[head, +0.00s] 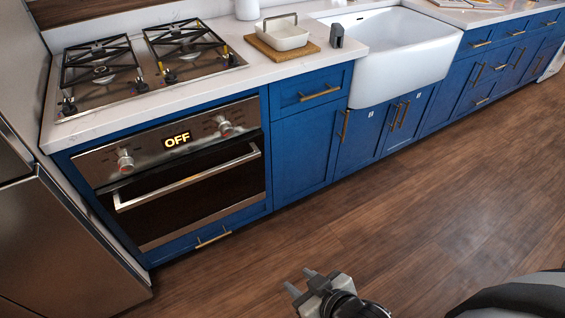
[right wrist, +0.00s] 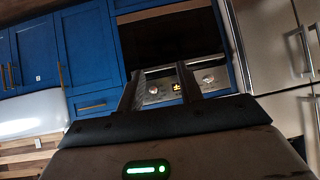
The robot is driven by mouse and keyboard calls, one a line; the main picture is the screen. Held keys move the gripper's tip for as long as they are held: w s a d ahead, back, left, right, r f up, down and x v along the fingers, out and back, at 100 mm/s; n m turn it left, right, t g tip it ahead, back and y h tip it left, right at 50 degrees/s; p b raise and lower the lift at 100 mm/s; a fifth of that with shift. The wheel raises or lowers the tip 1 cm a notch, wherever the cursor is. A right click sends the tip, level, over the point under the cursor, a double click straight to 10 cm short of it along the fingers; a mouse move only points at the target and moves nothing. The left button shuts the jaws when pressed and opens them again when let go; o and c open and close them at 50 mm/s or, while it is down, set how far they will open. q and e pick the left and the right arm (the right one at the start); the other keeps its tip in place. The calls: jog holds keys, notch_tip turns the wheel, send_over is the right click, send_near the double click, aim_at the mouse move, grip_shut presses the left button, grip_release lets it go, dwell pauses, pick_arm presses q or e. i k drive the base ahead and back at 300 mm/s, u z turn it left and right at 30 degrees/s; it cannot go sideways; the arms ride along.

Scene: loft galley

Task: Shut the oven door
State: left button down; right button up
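The oven (head: 165,175) is built into the blue cabinets below the cooktop. Its dark glass door (head: 190,210) looks flush with the front, with a long metal handle (head: 185,178) across its top. The panel above has two knobs and a display (head: 178,139) reading OFF. My right gripper (head: 300,280) is low at the bottom of the head view, well apart from the oven, with its fingers spread and empty. The right wrist view is upside down and shows the oven door (right wrist: 170,45) beyond the two parted fingers (right wrist: 160,82). My left gripper is not in view.
A steel fridge (head: 60,250) stands left of the oven. A gas cooktop (head: 140,62), a white dish (head: 282,36) on a wooden board and a white sink (head: 395,50) line the counter. The wooden floor (head: 400,210) in front is clear.

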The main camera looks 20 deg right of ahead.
aim_at(155, 206)
jog(key=z, duration=0.9)
jog(key=i, duration=0.3)
jog(key=z, duration=1.4)
jog(key=i, duration=0.85)
jog(key=u, duration=4.2)
